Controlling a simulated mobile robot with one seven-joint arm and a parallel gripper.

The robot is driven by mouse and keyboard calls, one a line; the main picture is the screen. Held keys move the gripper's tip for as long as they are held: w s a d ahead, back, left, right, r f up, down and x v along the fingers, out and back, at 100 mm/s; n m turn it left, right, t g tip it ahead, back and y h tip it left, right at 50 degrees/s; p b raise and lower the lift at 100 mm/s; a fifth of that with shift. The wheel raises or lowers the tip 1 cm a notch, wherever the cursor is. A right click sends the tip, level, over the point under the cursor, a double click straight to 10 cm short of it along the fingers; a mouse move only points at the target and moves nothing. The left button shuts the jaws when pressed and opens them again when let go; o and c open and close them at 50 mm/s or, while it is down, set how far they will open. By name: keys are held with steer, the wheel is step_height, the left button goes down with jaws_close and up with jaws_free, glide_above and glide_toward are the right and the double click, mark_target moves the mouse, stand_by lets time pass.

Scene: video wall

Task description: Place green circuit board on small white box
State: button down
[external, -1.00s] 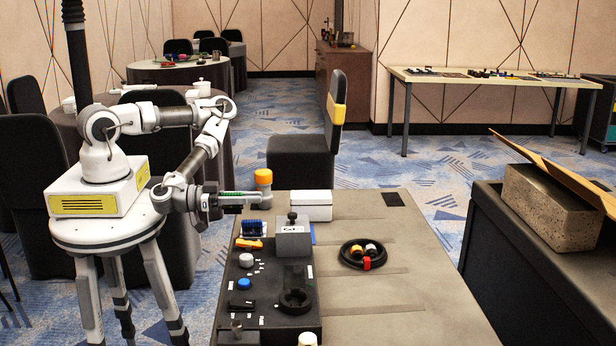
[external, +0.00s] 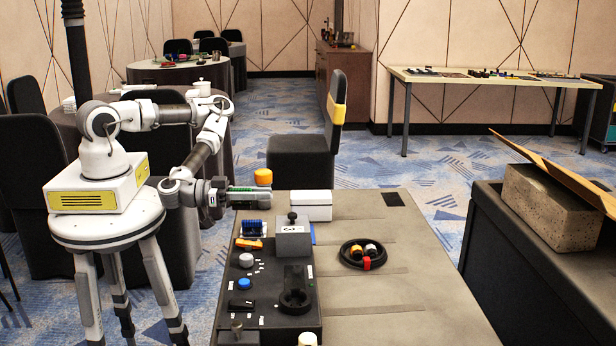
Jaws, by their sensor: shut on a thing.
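My gripper (external: 243,197) reaches in from the left, level over the far left corner of the grey table (external: 370,302). It is shut on the green circuit board (external: 242,189), which shows as a thin green strip along the fingers. The small white box (external: 311,205) sits at the far edge of the table, just to the right of my fingertips. The board is left of the box and apart from it. The fingers hide part of the board.
A grey block with a black knob (external: 293,236) stands in front of the white box. A blue part (external: 252,228) and an orange part (external: 249,243) lie below my gripper on a dark panel (external: 268,290). An orange-capped item (external: 263,177) is behind my gripper.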

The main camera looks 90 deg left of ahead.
steer(key=w+a+r+y+b, duration=0.1)
steer(key=w+a+r+b, duration=0.2)
steer(key=w, duration=0.4)
steer(key=w+a+r+b, duration=0.1)
steer(key=w+a+r, duration=0.2)
steer(key=w+r, duration=0.25)
steer(key=b, duration=0.2)
glide_above(327, 194)
steer(key=shift+n, duration=0.3)
steer(key=f, duration=0.8)
steer(key=shift+a, duration=0.2)
steer(key=shift+f+b, duration=0.3)
steer(key=shift+f, duration=1.6)
steer(key=shift+f, duration=0.2)
steer(key=c, duration=0.8)
jaws_free()
steer(key=shift+r, duration=0.1)
